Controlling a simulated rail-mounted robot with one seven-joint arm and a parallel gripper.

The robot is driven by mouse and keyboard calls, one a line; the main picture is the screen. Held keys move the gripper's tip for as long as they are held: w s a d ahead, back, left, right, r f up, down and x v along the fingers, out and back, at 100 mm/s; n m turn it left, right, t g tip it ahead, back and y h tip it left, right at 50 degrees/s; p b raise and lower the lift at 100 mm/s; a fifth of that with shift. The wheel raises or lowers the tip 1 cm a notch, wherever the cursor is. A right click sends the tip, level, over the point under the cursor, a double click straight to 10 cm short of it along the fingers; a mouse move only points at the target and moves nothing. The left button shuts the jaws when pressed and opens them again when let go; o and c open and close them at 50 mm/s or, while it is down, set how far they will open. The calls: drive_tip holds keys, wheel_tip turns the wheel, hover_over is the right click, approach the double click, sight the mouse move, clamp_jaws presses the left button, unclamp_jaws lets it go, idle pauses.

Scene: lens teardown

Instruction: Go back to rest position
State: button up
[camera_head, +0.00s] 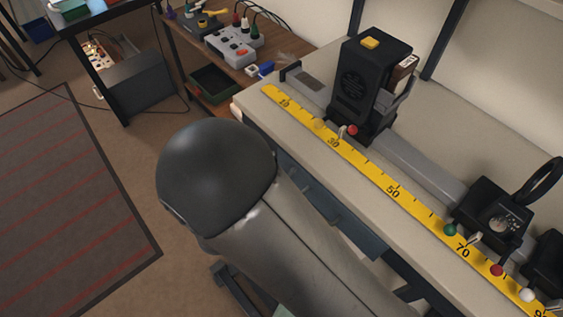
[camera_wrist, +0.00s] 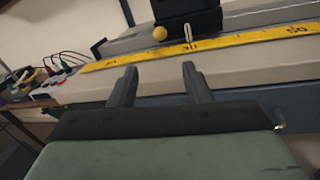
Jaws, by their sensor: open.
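My gripper (camera_wrist: 157,82) shows in the wrist view with its two dark fingers apart and nothing between them. It hangs in front of the bench (camera_wrist: 235,68), with the yellow scale (camera_wrist: 225,42) beyond the fingertips. In the head view my grey arm fills the lower middle and the gripper itself is hidden. The bench (camera_head: 262,104) carries the yellow scale (camera_head: 375,180) and a grey rail (camera_head: 415,165). A black lamp housing (camera_head: 362,85) with a yellow button stands on the rail; its lower part shows in the wrist view (camera_wrist: 188,20).
A black holder with a dark ring (camera_head: 495,212) stands on the rail at right. A wooden side table (camera_head: 195,45) with a grey power box (camera_head: 233,43) and cables is at the back. A green bin (camera_head: 212,85) sits below it. Floor with a striped rug (camera_head: 70,200) lies open at left.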

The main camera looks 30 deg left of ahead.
idle(0.3)
drive_tip(key=w+d+r+m+g+h+p, duration=0.1)
drive_tip(key=w+d+r+m+g+h, duration=0.2)
drive_tip(key=d, duration=0.4)
drive_tip(key=w+d+r+m+g+h, duration=0.1)
drive_tip(key=d+r+m+g+h, duration=0.2)
drive_tip(key=d+m, duration=0.4)
drive_tip(key=w+d+r+m+g+h+p, duration=0.1)
drive_tip(key=d+m+g+h, duration=0.15)
drive_tip(key=d+g, duration=0.4)
drive_tip(key=s+d+r+m+g+y+p, duration=0.1)
drive_tip(key=s+d+r+m+g+y, duration=0.1)
drive_tip(key=d+m, duration=0.5)
drive_tip(key=s+d+r+m+g+y+p, duration=0.1)
drive_tip(key=s+d+r+m+g+y, duration=0.2)
drive_tip(key=s+d+m+y, duration=0.3)
drive_tip(key=d+r+m+y, duration=0.1)
drive_tip(key=m+y, duration=0.2)
drive_tip(key=m, duration=0.3)
drive_tip(key=shift+s+d+r+p, duration=0.15)
drive_tip(key=shift+s+r+p, duration=0.05)
drive_tip(key=shift+s+p, duration=0.2)
